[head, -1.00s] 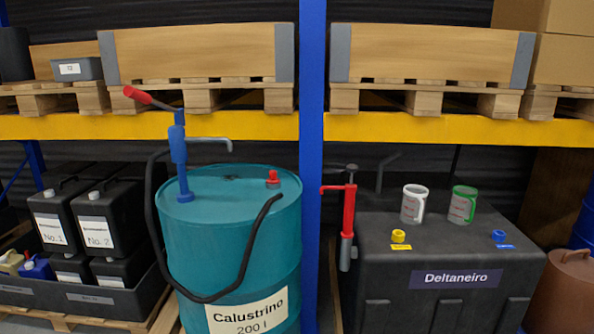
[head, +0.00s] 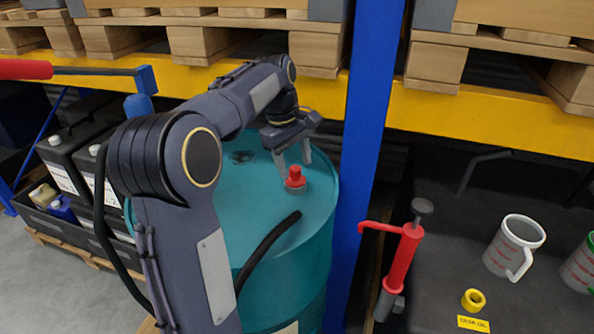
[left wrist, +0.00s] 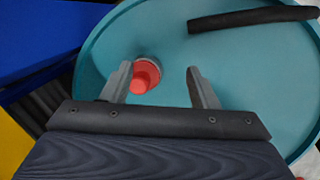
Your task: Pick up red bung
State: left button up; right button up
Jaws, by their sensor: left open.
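The red bung (head: 295,177) sits in the top of the teal drum (head: 315,215), towards its right side. In the left wrist view the red bung (left wrist: 146,75) shows between the open fingers, closer to the left one. My left gripper (head: 293,160) is open and empty, its fingers pointing down just behind and above the bung. In the left wrist view my left gripper (left wrist: 162,85) has a finger on each side, and I see no grip on the bung. My right gripper is not in view.
A black hose (head: 268,250) lies over the drum's front rim. A blue rack post (head: 368,140) stands close to the drum's right. A red hand pump (head: 403,258), a white jug (head: 514,247) and a yellow cap (head: 473,299) are on the black tank at right.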

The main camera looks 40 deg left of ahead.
aim_at(295, 168)
pick_arm(q)
jog(key=w, duration=0.1)
jog(key=w+a+n+y, duration=0.1)
jog(key=w, duration=0.1)
jog(key=w+a+n+g, duration=0.1)
jog(key=shift+w+r+p, duration=0.25)
jog(key=shift+r+p, duration=0.1)
jog(key=shift+w+r+n+y, duration=0.1)
jog(key=shift+w+n+y, duration=0.25)
jog(key=shift+n, duration=0.25)
jog(key=shift+w+a, duration=0.1)
jog(key=shift+w, duration=0.05)
jog(key=shift+w+f, duration=0.1)
jog(key=shift+f, duration=0.4)
jog(key=f, duration=0.4)
jog(key=s+a+f, duration=0.1)
jog(key=f, duration=0.1)
jog(key=shift+a+f, duration=0.1)
jog(key=shift+f, duration=0.35)
jog(key=shift+c, duration=0.3)
